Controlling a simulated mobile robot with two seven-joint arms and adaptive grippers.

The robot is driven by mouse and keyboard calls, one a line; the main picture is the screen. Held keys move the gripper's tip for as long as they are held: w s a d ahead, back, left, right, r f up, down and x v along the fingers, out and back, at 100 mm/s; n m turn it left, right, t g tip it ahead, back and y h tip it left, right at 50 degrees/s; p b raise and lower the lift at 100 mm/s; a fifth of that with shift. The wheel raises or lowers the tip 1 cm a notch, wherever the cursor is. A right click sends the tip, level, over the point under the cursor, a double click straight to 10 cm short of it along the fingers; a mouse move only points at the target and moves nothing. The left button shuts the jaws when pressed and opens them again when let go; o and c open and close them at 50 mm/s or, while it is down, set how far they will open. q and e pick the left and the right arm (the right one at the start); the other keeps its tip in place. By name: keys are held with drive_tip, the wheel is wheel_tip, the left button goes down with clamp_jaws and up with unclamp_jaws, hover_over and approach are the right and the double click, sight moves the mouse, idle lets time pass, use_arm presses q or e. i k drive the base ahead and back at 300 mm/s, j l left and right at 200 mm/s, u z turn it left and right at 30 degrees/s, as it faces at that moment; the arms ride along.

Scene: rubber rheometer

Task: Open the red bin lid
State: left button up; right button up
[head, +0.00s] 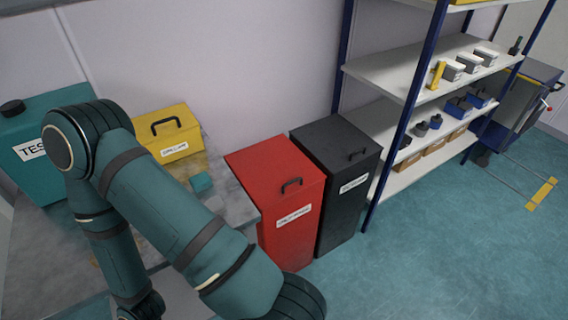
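The red bin (290,235) stands on the floor right of the grey table. Its red lid (268,170) is down and has a dark handle (291,185) near the front edge. A white label is on the bin's front. A teal arm of mine crosses the left and lower middle of the head view, in front of the table and near the bin's lower left. Its end runs out at the bottom edge, and no gripper fingers can be made out.
A black bin (345,205) with its lid down stands close beside the red bin on the right. A yellow box (168,132) and a teal container (40,150) stand on the table (222,180). A shelf rack (400,72) is at right. The floor in front is clear.

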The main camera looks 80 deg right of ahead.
sight(272, 169)
drive_tip(key=z, duration=2.4)
drive_tip(key=i+z, duration=0.2)
drive_tip(key=z, duration=0.2)
drive_tip(key=i+j+z, duration=0.1)
drive_tip(key=z, duration=0.3)
drive_tip(key=i, duration=0.1)
